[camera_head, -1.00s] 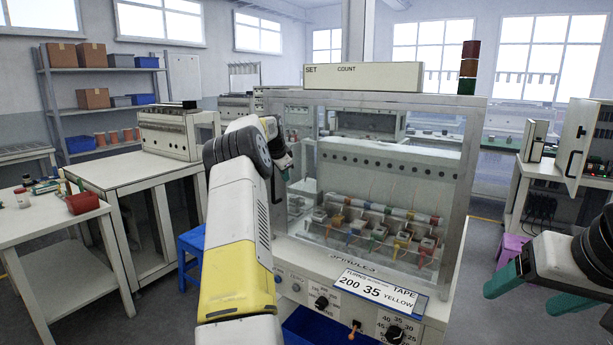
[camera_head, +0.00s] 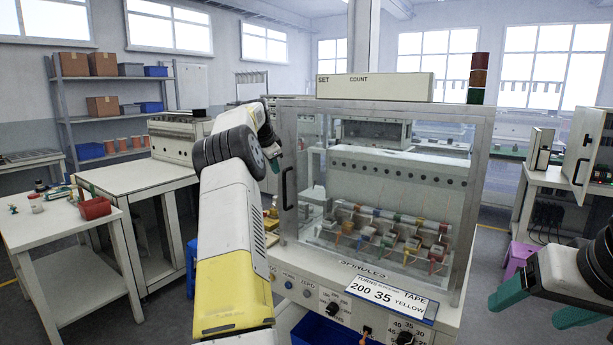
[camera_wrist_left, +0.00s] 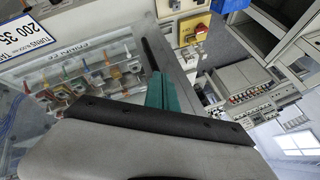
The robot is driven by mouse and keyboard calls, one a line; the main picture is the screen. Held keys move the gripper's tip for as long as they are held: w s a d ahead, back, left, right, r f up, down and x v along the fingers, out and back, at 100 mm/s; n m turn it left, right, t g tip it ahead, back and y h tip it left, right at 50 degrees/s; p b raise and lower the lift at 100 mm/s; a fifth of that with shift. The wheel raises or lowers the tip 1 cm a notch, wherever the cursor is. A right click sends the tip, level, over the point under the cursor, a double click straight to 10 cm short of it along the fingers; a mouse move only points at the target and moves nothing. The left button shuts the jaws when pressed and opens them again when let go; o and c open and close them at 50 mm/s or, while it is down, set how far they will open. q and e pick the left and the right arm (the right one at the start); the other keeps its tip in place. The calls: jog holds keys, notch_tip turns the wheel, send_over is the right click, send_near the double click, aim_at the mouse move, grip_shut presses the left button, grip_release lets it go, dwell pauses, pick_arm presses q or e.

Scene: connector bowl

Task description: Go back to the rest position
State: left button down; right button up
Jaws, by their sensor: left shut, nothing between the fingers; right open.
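My left arm reaches up in front of the left side of a glass-fronted winding machine (camera_head: 390,86). My left gripper (camera_head: 274,152) is small and partly hidden behind its own wrist, near the machine's upper left frame, above a black door handle (camera_head: 286,188). In the left wrist view its teal fingers (camera_wrist_left: 164,92) are together with nothing between them, beside a dark bar. My right gripper (camera_head: 530,311) is at the lower right edge, its teal fingers apart and empty, clear of the machine.
Spindles with coloured parts (camera_head: 385,235) sit behind the glass. A sign (camera_head: 388,297) is on the front panel, above a blue bin (camera_head: 325,330). A table with a red bin (camera_head: 95,208) stands left; an open cabinet (camera_head: 588,150) stands right. Floor between shows clear.

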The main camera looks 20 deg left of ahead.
pick_arm(q)
jog(key=s+d+r, duration=0.3)
jog(key=d+r, duration=0.1)
jog(key=d, duration=0.3)
jog(key=s+d+r, duration=0.2)
jog(key=d+r, duration=0.2)
jog(key=d, duration=0.3)
jog(key=s+d+r+n+h, duration=0.1)
jog(key=s+d+r+n, duration=0.1)
jog(key=s+d, duration=0.9)
jog(key=s+d+f+n, duration=0.1)
jog(key=s+d+f, duration=0.3)
jog(key=s, duration=0.5)
jog(key=s+d+f+n+h, duration=0.1)
jog(key=s+d+f, duration=0.3)
jog(key=s, duration=0.6)
jog(key=s+d+f+n+g+h, duration=0.1)
jog(key=s+d+f, duration=0.3)
jog(key=s, duration=0.6)
jog(key=shift+s+n, duration=0.25)
jog(key=shift+n, duration=0.55)
